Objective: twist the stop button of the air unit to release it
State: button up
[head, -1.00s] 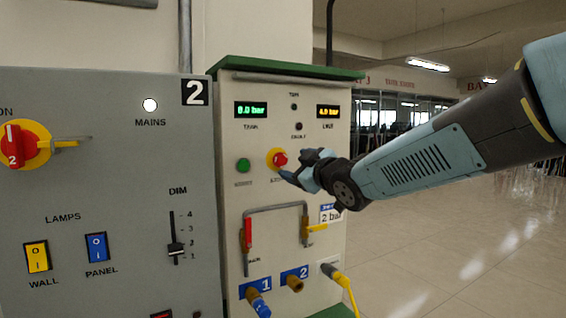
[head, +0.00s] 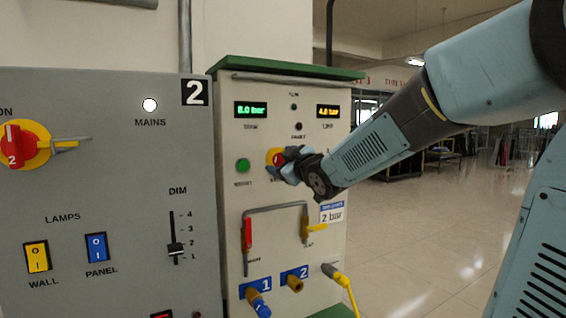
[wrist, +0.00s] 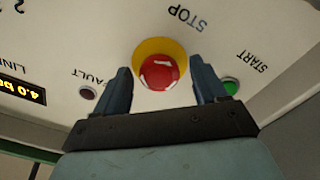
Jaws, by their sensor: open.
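The air unit (head: 232,120) is a pale cabinet with a green top, standing right of the grey panel. Its red stop button (wrist: 158,72) sits on a yellow surround (wrist: 176,47) and shows upside down in the wrist view, under the word STOP. In the head view the stop button (head: 279,159) is partly hidden by my gripper (head: 281,168). My gripper is open, and in the wrist view its two fingers (wrist: 165,85) stand on either side of the button. Gaps show between the fingers and the button; how far the fingertips are from the panel face is unclear.
The green start button (head: 243,165) is left of the stop button. Below are a bent pipe with a red-handled valve (head: 248,232), a yellow-handled valve (head: 315,228) and hose ports. The grey panel (head: 130,190) stands close on the left. Open floor lies right.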

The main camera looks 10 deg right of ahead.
jog(key=c, duration=1.1)
jog(key=shift+o, duration=0.2)
jog(key=shift+m, duration=0.3)
jog(key=m, duration=0.3)
jog(key=shift+s, duration=0.1)
jog(key=shift+r+m, duration=0.1)
jog(key=shift+m, duration=1.9)
jog(key=o, duration=1.1)
jog(key=shift+c, duration=0.2)
